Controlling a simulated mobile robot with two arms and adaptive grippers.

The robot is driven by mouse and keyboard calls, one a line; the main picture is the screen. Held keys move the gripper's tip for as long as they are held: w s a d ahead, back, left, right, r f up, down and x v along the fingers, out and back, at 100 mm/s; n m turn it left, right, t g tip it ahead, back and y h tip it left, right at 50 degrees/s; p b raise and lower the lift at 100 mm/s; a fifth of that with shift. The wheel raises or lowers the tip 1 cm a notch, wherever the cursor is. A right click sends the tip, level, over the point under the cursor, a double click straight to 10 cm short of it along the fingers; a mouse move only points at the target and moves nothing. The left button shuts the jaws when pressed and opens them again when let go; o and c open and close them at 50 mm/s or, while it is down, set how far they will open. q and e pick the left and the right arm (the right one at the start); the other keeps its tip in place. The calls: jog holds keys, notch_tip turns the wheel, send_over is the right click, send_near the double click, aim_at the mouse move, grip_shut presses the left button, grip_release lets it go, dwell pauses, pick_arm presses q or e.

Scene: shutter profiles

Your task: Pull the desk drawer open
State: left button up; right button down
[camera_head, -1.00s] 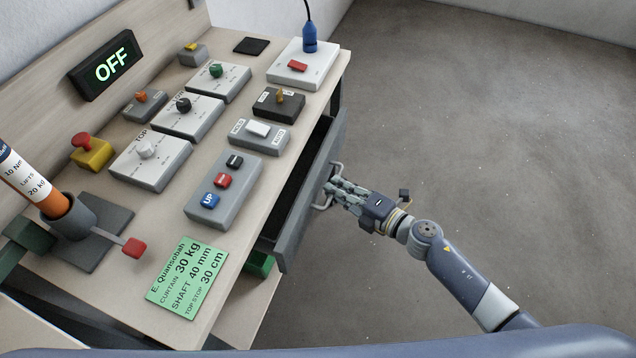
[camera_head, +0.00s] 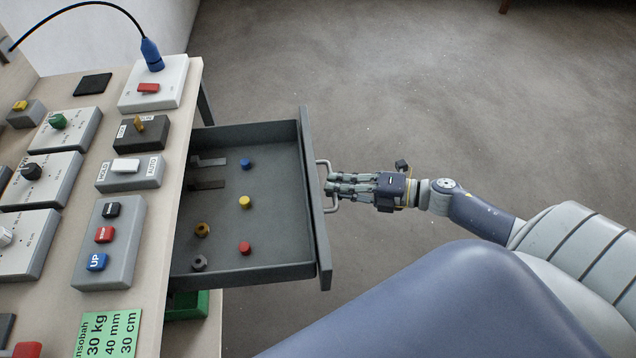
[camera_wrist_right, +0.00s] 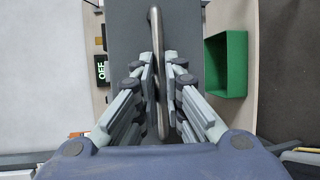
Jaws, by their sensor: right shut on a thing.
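The desk drawer (camera_head: 222,232) stands well out from the desk (camera_head: 165,215), its grey interior showing in the head view. Its front panel (camera_head: 314,200) carries a metal bar handle (camera_head: 323,168). My right gripper (camera_head: 335,187) is at the handle, shut on it. In the right wrist view the handle (camera_wrist_right: 155,18) runs between the two fingers of the right gripper (camera_wrist_right: 162,75). My left gripper is not in view.
Control boxes cover the desktop. The floor right of the drawer is clear.

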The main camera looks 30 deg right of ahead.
jog(key=shift+s+d, duration=0.25)
jog(key=shift+d, duration=0.35)
jog(key=c, duration=1.7)
grip_release()
jog(key=v, duration=1.2)
